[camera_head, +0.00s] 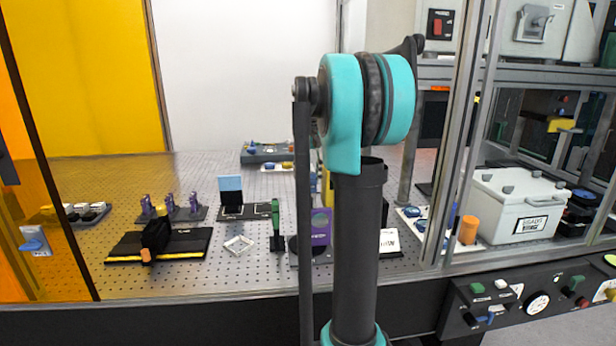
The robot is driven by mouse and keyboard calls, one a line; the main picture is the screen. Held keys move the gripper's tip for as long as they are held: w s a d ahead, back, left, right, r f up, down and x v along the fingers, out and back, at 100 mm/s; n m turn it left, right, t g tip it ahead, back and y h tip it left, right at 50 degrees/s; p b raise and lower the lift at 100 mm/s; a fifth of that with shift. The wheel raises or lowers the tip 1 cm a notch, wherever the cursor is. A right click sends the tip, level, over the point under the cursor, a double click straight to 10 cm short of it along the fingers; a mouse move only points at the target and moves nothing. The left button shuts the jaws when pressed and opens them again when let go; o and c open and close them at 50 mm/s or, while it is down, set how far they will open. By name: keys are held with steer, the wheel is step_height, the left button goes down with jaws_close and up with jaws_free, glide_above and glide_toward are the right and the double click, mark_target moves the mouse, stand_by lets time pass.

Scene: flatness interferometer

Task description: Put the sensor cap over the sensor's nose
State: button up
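No part in view is marked as the sensor or its cap, so I cannot tell for sure which they are. A dark device (156,236) with a small orange end lies tilted on a black mat (190,243) at the left of the perforated bench. An orange cylinder (468,229) stands upright at the right, beside the frame post. My arm's teal joint and dark links stand in the middle foreground and hide part of the bench. My gripper is not in view.
Purple mounts (171,207) are behind the mat. A white case (517,205) is at right. Metal posts (462,130) and a control panel (530,301) edge the bench.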

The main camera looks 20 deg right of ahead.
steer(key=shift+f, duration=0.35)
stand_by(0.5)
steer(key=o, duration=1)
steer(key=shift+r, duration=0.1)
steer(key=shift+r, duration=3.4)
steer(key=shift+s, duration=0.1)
